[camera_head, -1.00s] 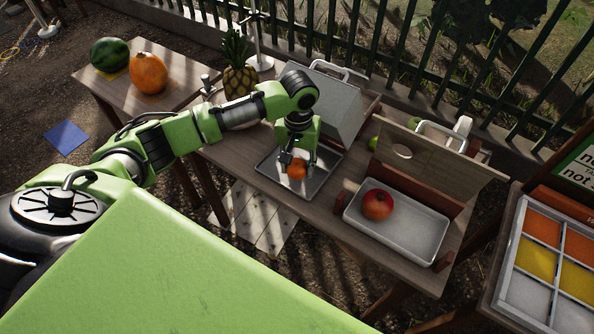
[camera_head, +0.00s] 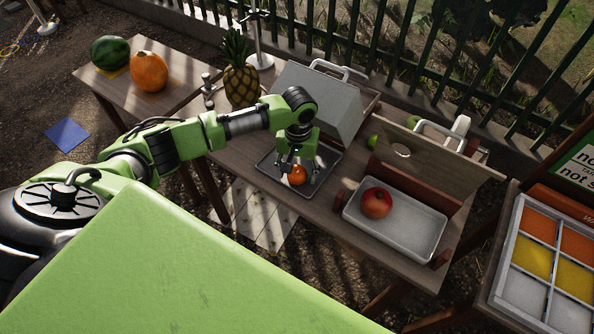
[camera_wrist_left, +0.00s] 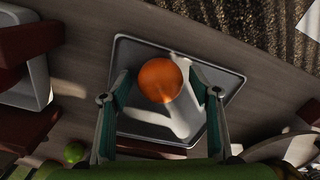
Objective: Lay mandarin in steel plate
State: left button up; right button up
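The orange mandarin (camera_head: 298,175) lies on the square steel plate (camera_head: 323,168), a shallow metal tray on the wooden table. My left gripper (camera_head: 297,167) is directly above the mandarin, pointing down. In the left wrist view the mandarin (camera_wrist_left: 160,80) sits between the two spread fingers (camera_wrist_left: 160,88), with a visible gap on each side. The bare plate surface (camera_wrist_left: 140,125) shows around it. My left gripper is open and holds nothing. My right gripper is not in view.
A grey slant-sided metal box (camera_head: 320,100) with a handle stands just behind the plate. To the right, a white tray (camera_head: 410,235) holds a red fruit (camera_head: 376,203), beside a wooden board (camera_head: 440,150). A pineapple (camera_head: 240,75) stands at the back left.

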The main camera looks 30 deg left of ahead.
aim_at(298, 171)
pick_arm(q)
jog(key=shift+r, duration=0.15)
notch_tip(298, 171, up, 12)
jog(key=b, duration=0.2)
jog(key=shift+r, duration=0.25)
jog(key=shift+d+f, duration=0.1)
dwell(0.4)
